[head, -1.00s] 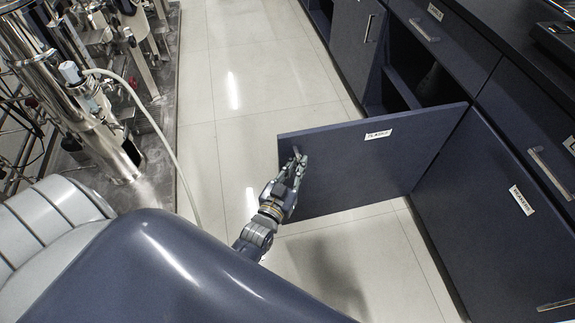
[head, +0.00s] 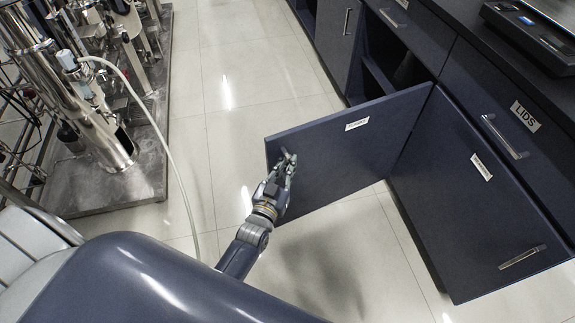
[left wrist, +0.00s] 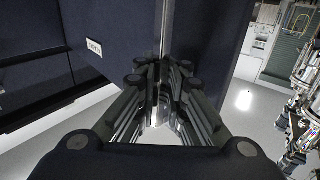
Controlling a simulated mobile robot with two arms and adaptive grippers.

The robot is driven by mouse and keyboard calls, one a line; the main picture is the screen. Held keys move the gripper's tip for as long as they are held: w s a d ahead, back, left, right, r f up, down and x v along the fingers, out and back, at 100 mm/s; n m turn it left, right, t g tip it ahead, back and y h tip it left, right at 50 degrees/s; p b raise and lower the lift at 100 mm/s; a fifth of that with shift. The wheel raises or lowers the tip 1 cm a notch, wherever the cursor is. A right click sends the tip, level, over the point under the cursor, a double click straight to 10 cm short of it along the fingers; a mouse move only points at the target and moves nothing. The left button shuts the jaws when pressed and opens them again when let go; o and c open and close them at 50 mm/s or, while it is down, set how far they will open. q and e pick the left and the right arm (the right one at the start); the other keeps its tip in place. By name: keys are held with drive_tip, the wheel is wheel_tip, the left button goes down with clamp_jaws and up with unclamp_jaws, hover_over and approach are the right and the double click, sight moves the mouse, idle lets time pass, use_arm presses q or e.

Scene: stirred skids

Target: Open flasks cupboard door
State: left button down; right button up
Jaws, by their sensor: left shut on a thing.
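The flasks cupboard door (head: 340,148) is a dark blue panel with a small white label. It stands swung wide open, out from the cupboard, over the floor. My left gripper (head: 288,163) is at the door's free edge, shut on its handle; the handle is mostly hidden by the fingers. In the left wrist view the gripper's fingers (left wrist: 162,90) close around the bright handle (left wrist: 163,45) in front of the door (left wrist: 105,35). Part of the dark cupboard opening (head: 395,60) shows behind the door. My right gripper is not in view.
A black device (head: 535,35) sits on the counter. Steel equipment (head: 90,110) with a hose stands at left on a grey base. Tiled floor between is clear.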

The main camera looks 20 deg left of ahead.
use_arm(q)
drive_tip(key=shift+s+a, duration=0.1)
drive_tip(key=shift+a, duration=0.05)
drive_tip(key=c, duration=1.7)
unclamp_jaws()
drive_tip(key=s, duration=1.2)
drive_tip(key=shift+d, duration=0.2)
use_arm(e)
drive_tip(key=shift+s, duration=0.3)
